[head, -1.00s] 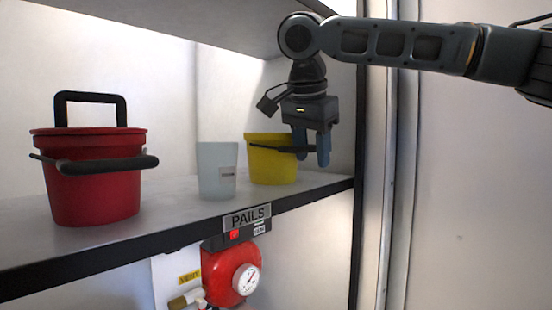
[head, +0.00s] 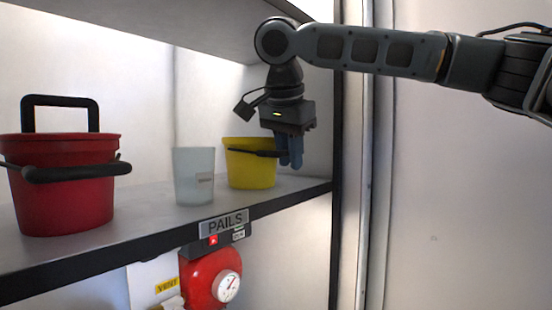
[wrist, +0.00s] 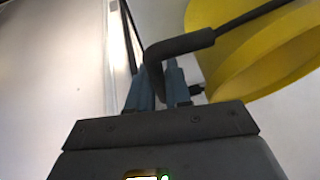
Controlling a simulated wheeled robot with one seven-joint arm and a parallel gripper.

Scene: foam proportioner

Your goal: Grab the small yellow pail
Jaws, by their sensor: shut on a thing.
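The small yellow pail (head: 250,168) stands upright on the shelf at the back right. Its dark handle (head: 254,153) juts out from the pail's side to the right. My gripper (head: 290,162) points down beside the pail's right side, with its blue fingers closed on the handle. In the wrist view my gripper (wrist: 158,88) has the dark handle bar (wrist: 180,46) between its fingers, and the yellow pail (wrist: 262,60) fills the upper right. The pail's far side is hidden.
A pale cup (head: 193,178) stands just left of the yellow pail. A larger red pail (head: 62,195) stands at the left. The shelf front edge (head: 120,247) bears a PAILS label (head: 228,222). An upper shelf (head: 190,25) hangs overhead, and a post (head: 352,200) stands at the right.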

